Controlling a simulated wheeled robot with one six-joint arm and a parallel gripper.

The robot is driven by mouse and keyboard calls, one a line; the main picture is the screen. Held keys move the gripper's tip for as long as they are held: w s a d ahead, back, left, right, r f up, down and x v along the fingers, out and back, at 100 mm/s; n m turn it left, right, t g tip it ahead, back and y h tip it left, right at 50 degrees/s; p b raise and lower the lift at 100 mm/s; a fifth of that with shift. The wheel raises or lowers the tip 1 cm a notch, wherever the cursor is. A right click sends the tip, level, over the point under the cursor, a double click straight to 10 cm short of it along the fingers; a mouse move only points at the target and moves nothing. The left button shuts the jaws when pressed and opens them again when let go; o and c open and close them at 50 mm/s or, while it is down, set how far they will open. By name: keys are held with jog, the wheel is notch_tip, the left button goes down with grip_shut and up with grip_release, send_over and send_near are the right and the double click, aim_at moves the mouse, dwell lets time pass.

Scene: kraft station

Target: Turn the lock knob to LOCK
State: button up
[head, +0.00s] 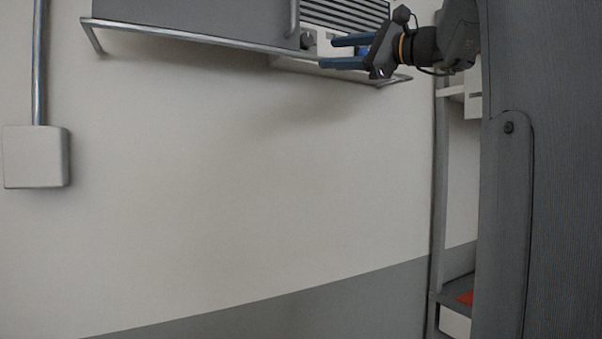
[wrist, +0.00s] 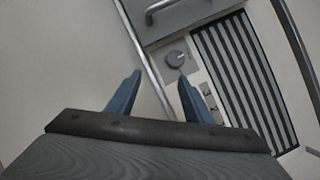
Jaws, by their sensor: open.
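The lock knob (wrist: 175,58) is a small round grey knob on a pale panel in the wrist view, with a light mark on its face. In the head view a small grey knob (head: 308,39) shows at the right edge of the grey box, just left of my fingertips. My gripper (head: 338,52) is open, its two blue fingers pointing left toward the knob. Any LOCK lettering is too small to read.
The grey box (head: 210,18) with a bar handle (head: 293,17) sits on a wall shelf with a metal rail (head: 200,41). A black-and-white striped panel (wrist: 245,80) lies right of the knob. A white wall box (head: 36,156) is at far left. The wall below is clear.

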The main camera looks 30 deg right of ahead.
jog(key=w+a+f+g, duration=0.2)
jog(key=f, duration=0.7)
jog(key=w+a+f+n+g+h, duration=0.1)
jog(key=w+a+f+g, duration=0.1)
jog(key=f, duration=0.7)
jog(key=w+a+f+g+h, duration=0.1)
jog(key=w+a+f+g, duration=0.1)
jog(key=f, duration=0.6)
jog(key=shift+a+f+n, duration=0.15)
jog(key=shift+f+n, duration=0.15)
jog(key=shift+f, duration=0.1)
jog(key=shift+f, duration=0.1)
